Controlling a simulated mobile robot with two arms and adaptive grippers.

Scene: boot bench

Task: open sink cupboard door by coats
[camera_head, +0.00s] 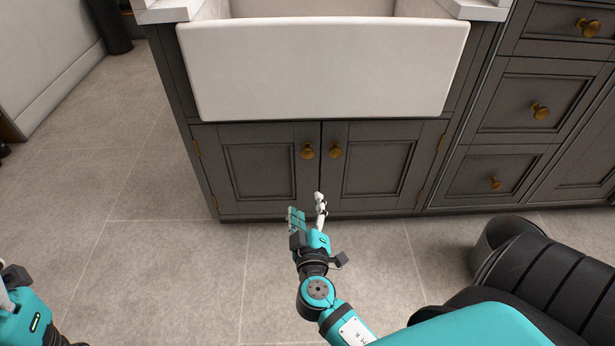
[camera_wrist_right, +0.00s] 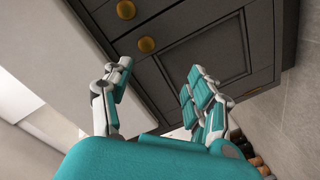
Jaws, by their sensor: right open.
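The sink cupboard has two dark grey panelled doors under a white sink (camera_head: 325,70), both closed. The left door (camera_head: 258,172) and right door (camera_head: 375,165) each have a brass knob near the middle seam, the left knob (camera_head: 307,152) and the right knob (camera_head: 335,151). No coats are in view. My right gripper (camera_head: 308,207) is open and empty, in front of the doors and below the left knob in the head view. In the right wrist view the left knob (camera_wrist_right: 147,45) shows beyond the open fingers, not touched. My left gripper (camera_head: 8,285) is partly cut off at the lower left.
Grey drawers with brass knobs (camera_head: 540,111) stand to the right of the cupboard. Tiled floor (camera_head: 110,220) is clear in front and to the left. A dark upright object (camera_head: 112,28) stands at the top left. Several brown rounded things (camera_wrist_right: 252,155) show in the wrist view, unclear.

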